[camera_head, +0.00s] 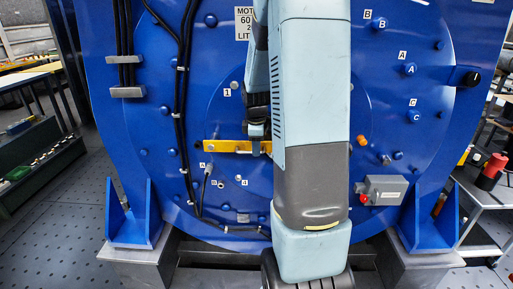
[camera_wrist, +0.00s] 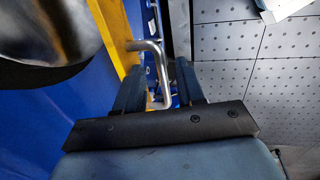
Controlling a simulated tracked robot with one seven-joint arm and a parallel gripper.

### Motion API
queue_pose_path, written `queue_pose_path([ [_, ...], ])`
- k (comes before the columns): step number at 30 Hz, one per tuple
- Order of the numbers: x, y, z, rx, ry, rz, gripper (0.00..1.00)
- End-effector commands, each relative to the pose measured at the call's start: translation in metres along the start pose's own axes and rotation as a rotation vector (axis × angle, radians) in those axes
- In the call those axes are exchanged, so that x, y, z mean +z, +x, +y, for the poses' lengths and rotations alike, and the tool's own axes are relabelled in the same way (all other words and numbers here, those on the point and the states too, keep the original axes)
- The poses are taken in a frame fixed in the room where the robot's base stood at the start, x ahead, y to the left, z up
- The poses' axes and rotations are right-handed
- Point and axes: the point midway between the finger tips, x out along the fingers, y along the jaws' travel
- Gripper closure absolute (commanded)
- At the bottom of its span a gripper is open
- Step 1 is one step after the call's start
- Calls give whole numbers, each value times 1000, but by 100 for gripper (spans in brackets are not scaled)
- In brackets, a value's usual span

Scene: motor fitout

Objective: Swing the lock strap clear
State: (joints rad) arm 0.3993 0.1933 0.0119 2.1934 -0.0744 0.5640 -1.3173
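The lock strap is a flat yellow bar (camera_head: 226,146) lying level across the blue motor face in the head view. In the wrist view the yellow strap (camera_wrist: 116,30) runs down the upper left. A bent silver handle (camera_wrist: 164,75) comes off the strap and turns down between my fingers. My gripper (camera_wrist: 160,85) is at this handle, its two dark fingers apart on either side with gaps showing. In the head view my gripper (camera_head: 257,140) is at the strap's right part, and my arm hides what lies behind it.
A grey box with a red button (camera_head: 382,190) sits lower right on the motor face. Black cables (camera_head: 183,110) run down its left side. Labelled blue bolts (camera_head: 409,69) stand at upper right.

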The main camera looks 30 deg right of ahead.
Motion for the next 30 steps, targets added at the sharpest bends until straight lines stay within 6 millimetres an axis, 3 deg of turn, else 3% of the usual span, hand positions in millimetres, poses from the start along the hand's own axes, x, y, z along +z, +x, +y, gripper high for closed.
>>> queue_pose_path([
  [13,0,9,0,1,-1,0,62],
  [25,-1,9,0,1,-2,0,100],
  [30,-1,9,0,0,-2,0,100],
])
